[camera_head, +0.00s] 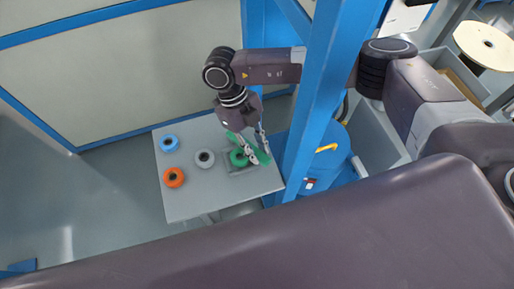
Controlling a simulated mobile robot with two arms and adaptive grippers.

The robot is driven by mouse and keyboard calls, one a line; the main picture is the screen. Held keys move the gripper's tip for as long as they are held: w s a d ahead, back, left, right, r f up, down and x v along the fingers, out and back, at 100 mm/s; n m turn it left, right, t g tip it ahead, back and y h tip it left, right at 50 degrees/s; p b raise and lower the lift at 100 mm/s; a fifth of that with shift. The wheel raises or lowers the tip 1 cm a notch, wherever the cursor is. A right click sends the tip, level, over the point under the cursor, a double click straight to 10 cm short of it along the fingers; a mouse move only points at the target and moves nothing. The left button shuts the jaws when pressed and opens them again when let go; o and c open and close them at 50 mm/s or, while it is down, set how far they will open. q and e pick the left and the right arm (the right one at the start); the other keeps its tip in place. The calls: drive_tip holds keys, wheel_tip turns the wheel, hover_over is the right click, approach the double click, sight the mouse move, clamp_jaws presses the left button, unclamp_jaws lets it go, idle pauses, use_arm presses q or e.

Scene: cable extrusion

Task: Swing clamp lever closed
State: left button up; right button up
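My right gripper (258,154) points down over the right side of the grey table. Its two fingers are apart, with green parts around them. A green ring-shaped spool (239,158) is directly beside and partly behind the fingers; I cannot tell whether they grip anything. A yellow handle-like bar (327,148) shows on the blue machine (325,168) to the right, behind the blue post; I cannot tell whether it is the clamp lever. No other clamp lever can be made out. My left gripper is not in view.
The grey table (200,197) also holds a blue spool (169,142), an orange spool (174,177) and a grey spool (205,158). A tall blue post (325,75) stands between the gripper and my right arm's upper part.

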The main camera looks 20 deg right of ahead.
clamp_jaws()
drive_tip(key=shift+a, duration=0.15)
drive_tip(key=shift+s+a+m+y+b, duration=0.25)
drive_tip(key=shift+a+m, duration=0.15)
drive_tip(key=shift+m, duration=0.2)
drive_tip(key=shift+s+a+m+y+b, duration=0.1)
drive_tip(key=shift+s+a+m+y, duration=0.15)
drive_tip(key=shift+a+m, duration=0.25)
drive_tip(key=shift+s+a+m+y, duration=0.1)
drive_tip(key=shift+a+m+y, duration=0.25)
drive_tip(key=shift+a+m, duration=0.45)
drive_tip(key=shift+s+a+m+y, duration=0.1)
drive_tip(key=shift+a+m+y, duration=0.35)
drive_tip(key=shift+m, duration=0.65)
drive_tip(key=shift+a, duration=0.1)
drive_tip(key=o, duration=0.9)
unclamp_jaws()
drive_tip(key=v, duration=0.7)
drive_tip(key=shift+w+r+g, duration=0.2)
drive_tip(key=shift+w+g, duration=0.05)
drive_tip(key=shift+g, duration=0.05)
drive_tip(key=shift+a, duration=0.15)
